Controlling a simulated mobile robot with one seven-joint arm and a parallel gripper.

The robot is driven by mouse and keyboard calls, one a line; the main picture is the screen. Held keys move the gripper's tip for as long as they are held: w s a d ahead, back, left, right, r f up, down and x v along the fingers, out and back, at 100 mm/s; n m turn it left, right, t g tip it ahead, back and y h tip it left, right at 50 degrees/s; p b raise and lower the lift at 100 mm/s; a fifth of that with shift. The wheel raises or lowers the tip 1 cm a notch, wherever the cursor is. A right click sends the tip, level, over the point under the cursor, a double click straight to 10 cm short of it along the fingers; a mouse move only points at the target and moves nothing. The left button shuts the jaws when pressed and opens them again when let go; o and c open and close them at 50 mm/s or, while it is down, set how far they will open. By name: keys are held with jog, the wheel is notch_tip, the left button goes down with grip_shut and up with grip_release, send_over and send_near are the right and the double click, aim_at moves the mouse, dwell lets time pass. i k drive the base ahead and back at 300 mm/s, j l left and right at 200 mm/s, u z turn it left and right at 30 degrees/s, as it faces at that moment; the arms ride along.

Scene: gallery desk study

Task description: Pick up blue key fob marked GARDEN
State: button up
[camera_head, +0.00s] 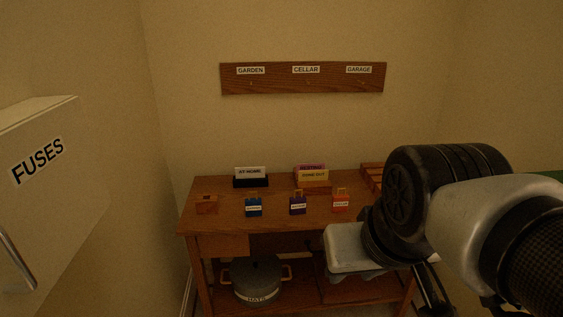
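The label print is too small to read surely. My arm fills the right side of the view. The dark end of my gripper (430,285) shows low at the right, in front of the desk's right part and well away from the blue fob. Its fingertips are not clear, so I cannot tell its opening or whether it holds anything.
A wall board (303,85) carries labels GARDEN, CELLAR and GARAGE. A FUSES cabinet (45,190) is at far left.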

aim_at(253, 206)
jog(key=i+j, duration=0.4)
jog(key=i, duration=0.2)
jog(key=i+j, duration=0.4)
jog(key=i, duration=0.2)
